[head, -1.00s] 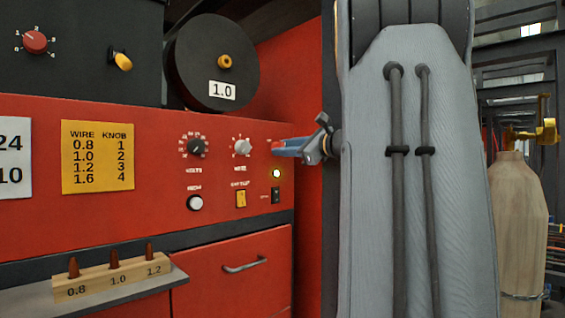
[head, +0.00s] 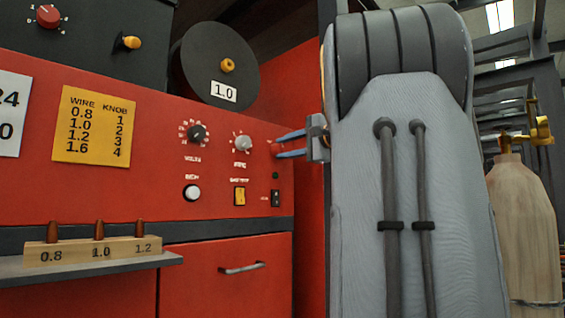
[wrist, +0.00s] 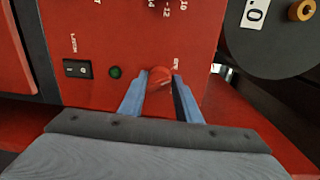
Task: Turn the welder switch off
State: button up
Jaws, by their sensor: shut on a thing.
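My gripper (head: 276,146) has its two blue fingers on either side of a red knob (head: 274,149) at the upper right of the welder's red panel (head: 100,195). In the wrist view the knob (wrist: 159,77) sits between the fingertips (wrist: 160,82), and my gripper is shut on it. The small label beside it is too small to read surely. The lamp (head: 276,175) below the knob is dark, and in the wrist view it (wrist: 115,72) is dull green.
A black rocker switch (head: 277,198) is below the lamp. Black (head: 196,133) and grey (head: 243,143) dials, a white button (head: 192,193) and a yellow switch (head: 239,196) are to the left. A wire spool (head: 205,60) is above. A gas cylinder (head: 527,220) stands at right.

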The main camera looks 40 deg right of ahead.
jog(key=shift+n+b, duration=1.2)
jog(key=shift+b, duration=0.15)
jog(key=shift+n, duration=0.3)
jog(key=o, duration=1.1)
jog(key=shift+c, duration=0.2)
jog(key=s, duration=0.7)
jog(key=shift+s+d+r, duration=0.2)
jog(key=shift+s+d, duration=0.1)
jog(key=shift+s, duration=0.1)
